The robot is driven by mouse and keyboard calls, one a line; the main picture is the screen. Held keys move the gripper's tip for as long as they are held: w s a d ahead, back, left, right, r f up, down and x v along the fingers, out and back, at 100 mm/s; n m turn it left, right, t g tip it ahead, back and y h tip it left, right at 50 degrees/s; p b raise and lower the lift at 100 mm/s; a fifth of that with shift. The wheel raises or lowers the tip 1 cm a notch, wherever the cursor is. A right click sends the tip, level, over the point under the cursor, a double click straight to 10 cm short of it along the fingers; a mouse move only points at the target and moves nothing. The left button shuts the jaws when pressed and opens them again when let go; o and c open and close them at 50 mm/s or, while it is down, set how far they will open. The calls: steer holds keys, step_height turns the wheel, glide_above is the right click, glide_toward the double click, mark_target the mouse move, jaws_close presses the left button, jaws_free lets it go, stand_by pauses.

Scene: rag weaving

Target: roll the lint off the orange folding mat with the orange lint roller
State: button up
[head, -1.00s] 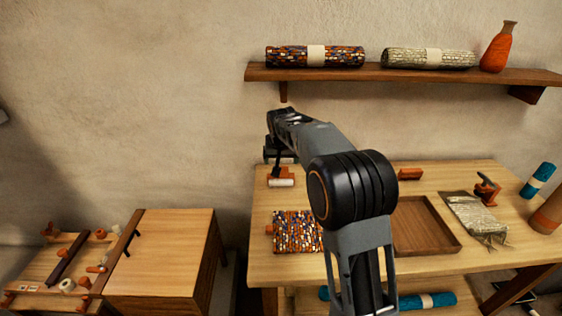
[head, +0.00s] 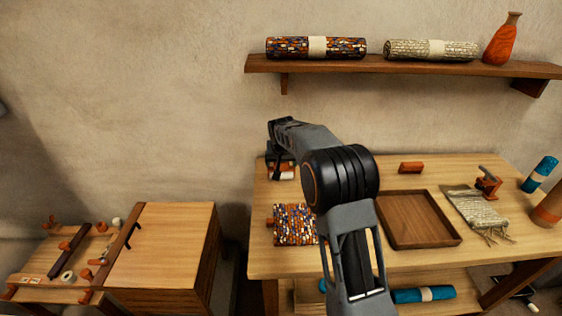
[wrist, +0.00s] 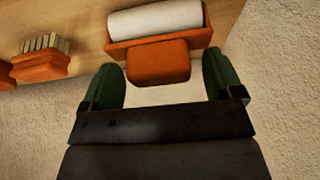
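The lint roller, a white cylinder (wrist: 157,19) in an orange frame with an orange handle (wrist: 158,63), lies at the table's back left edge. Its white roll (head: 281,175) shows in the head view, partly covered by my gripper (head: 280,160). In the wrist view my gripper (wrist: 161,74) is open, its green fingers on either side of the handle with gaps between. A mat patterned in orange, blue and white (head: 294,225) lies flat at the table's front left, partly behind my arm. Lint on it is too small to make out.
An empty wooden tray (head: 419,219) stands right of my arm. An orange block (head: 411,168) lies behind it. A grey woven piece (head: 475,208) lies at the right. A shelf (head: 400,66) with rolled rugs is on the wall above. A low wooden cabinet (head: 160,248) stands left.

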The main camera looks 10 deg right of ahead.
steer(key=c, duration=1)
steer(key=shift+o, duration=0.2)
steer(key=shift+r, duration=0.1)
steer(key=shift+r+p, duration=2.4)
steer(key=shift+r, duration=0.55)
